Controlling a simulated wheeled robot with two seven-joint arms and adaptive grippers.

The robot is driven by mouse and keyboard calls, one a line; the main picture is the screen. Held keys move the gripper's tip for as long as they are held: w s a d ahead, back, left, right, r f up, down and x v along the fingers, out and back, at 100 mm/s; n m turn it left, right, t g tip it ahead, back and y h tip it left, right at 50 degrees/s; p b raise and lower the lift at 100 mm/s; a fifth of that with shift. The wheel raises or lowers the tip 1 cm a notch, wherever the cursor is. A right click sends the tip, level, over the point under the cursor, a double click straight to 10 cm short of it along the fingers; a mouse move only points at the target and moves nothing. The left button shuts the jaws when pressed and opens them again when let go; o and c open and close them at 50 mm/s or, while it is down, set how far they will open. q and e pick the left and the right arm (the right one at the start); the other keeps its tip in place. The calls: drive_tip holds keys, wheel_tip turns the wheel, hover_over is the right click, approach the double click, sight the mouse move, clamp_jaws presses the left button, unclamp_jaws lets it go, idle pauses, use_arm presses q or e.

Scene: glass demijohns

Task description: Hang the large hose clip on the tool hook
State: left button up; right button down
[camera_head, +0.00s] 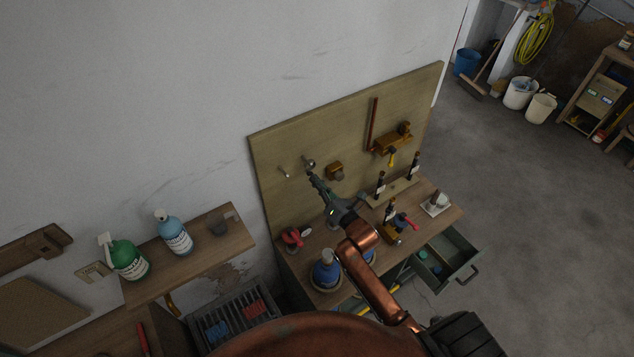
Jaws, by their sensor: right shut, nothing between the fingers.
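My right gripper (314,180) reaches up from the bench to the pegboard-like wooden panel (345,130). Its fingers are shut with nothing between them. A small grey rounded metal thing (309,162) shows on the panel just beyond the fingertips. It may be the large hose clip on the tool hook, but it is too small to tell, and I cannot tell whether the fingers touch it. A pale peg or hook (285,172) sticks out of the panel to its left. My left gripper is not in view.
A green drawer (462,262) stands open. At left, a shelf (205,246) holds a green and a blue bottle.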

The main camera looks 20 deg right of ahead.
drive_tip(key=shift+w, duration=0.6)
drive_tip(key=shift+s, duration=0.1)
drive_tip(key=s+d, duration=0.2)
drive_tip(key=s, duration=1.2)
drive_tip(key=shift+s+p, duration=0.35)
drive_tip(key=shift+p, duration=0.05)
